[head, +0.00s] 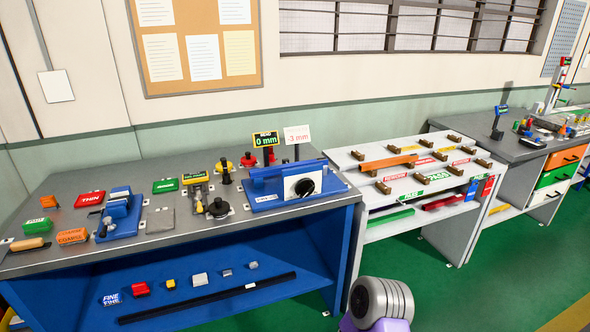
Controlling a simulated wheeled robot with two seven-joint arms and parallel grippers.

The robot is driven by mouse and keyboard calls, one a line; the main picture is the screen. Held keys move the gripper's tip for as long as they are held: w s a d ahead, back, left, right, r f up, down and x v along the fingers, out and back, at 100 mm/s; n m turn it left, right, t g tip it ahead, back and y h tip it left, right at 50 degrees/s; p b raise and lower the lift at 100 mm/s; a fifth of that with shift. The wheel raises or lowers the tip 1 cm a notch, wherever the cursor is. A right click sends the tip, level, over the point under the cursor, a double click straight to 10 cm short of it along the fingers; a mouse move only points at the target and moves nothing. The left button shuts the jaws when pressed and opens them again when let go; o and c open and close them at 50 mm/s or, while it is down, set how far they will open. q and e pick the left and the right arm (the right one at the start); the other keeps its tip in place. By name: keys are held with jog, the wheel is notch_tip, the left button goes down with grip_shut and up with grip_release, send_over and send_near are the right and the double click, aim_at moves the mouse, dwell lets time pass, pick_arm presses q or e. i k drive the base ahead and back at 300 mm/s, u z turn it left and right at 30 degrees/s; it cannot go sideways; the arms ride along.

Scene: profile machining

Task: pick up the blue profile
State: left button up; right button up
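A long blue bar (268,172) lies along the back of the blue gauge station (262,200), at the right end of the near workbench. I cannot tell whether it is a loose blue profile or a part of the station. No other long blue bar is clear to me in the head view. Neither of my grippers shows. A grey and purple part at the bottom right of centre looks like a link of my own arm, with no fingers in sight.
The near workbench (160,165) carries several tools and labelled blocks; a black bar (210,297) lies on its lower shelf. The white rack (350,168) beside it holds an orange profile (388,163), with green (390,217) and red (442,202) ones below. Green floor (500,270) is open at right.

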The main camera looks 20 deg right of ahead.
aim_at(267, 171)
jog(key=z, duration=2.05)
jog(key=i, duration=2.65)
jog(key=u, duration=1.65)
